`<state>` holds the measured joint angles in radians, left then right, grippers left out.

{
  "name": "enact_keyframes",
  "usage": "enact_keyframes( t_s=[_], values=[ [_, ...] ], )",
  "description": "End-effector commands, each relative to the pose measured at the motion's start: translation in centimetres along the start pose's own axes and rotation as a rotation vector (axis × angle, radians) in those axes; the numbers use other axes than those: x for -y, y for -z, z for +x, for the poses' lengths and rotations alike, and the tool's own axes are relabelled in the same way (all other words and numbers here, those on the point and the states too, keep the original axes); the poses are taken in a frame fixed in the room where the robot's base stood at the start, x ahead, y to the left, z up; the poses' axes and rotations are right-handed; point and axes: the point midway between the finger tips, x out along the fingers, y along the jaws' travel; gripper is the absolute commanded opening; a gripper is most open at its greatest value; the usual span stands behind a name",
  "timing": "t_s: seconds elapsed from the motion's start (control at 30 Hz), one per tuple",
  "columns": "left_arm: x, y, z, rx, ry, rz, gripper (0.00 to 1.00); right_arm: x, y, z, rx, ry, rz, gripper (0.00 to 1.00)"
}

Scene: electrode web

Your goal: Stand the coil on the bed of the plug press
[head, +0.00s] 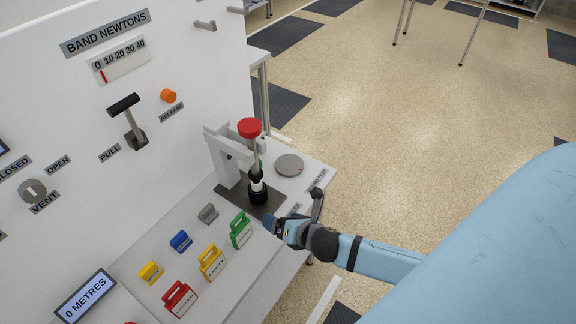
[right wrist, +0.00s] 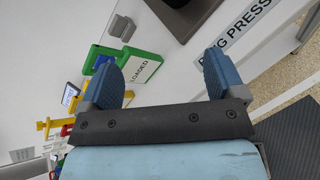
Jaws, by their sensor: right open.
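The plug press (head: 222,150) has a white frame, a red knob (head: 250,127) on a rod and a dark flat bed (head: 232,194). A black cylinder (head: 258,190) stands upright over the bed under the rod; I cannot tell whether it is the coil or part of the press. The bed also shows at the top of the right wrist view (right wrist: 190,18). My right gripper (head: 279,226) is just in front of the bed. Its two blue fingers are apart with nothing between them in the right wrist view (right wrist: 170,78). My left gripper is out of view.
A green tag (head: 241,231) marked LOADED is close to my right gripper. Yellow (head: 211,262) and red (head: 180,299) tags stand farther left. A round grey disc (head: 289,165) lies right of the press. A lever (head: 127,119) sticks out of the white panel.

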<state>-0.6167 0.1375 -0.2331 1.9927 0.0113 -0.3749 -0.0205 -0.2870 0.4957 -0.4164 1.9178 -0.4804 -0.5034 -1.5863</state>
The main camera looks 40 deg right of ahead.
Motion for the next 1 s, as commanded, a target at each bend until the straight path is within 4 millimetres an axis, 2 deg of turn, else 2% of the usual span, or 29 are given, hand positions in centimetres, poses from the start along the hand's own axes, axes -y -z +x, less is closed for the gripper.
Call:
enact_keyframes(
  t_s=[0.03, 0.2, 0.4, 0.5, 0.6, 0.7, 0.8, 1.0],
  values=[
    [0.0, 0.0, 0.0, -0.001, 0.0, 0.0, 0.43, -0.3, 1.6, -0.7, -0.028, 0.003, 0.196, 0.88],
    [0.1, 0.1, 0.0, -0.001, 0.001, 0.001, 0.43, -1.0, 5.5, -2.9, -0.097, 0.034, 0.881, 0.88],
    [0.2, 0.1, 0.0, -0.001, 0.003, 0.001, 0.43, -1.7, 9.2, -5.7, -0.136, 0.109, 1.668, 0.88],
    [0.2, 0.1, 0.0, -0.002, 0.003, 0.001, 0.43, -1.9, 10.5, -6.9, -0.136, 0.147, 1.993, 0.88],
    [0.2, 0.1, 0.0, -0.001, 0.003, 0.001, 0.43, -2.0, 11.2, -7.7, -0.128, 0.175, 2.23, 0.88],
    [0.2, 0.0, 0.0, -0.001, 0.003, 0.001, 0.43, -2.0, 11.7, -8.2, -0.122, 0.192, 2.37, 0.88],
    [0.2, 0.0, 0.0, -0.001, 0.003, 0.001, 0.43, -2.0, 11.8, -8.4, -0.118, 0.197, 2.43, 0.88],
    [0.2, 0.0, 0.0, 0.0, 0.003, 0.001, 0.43, -2.0, 11.8, -8.4, -0.119, 0.198, 2.434, 0.88]
  ],
)
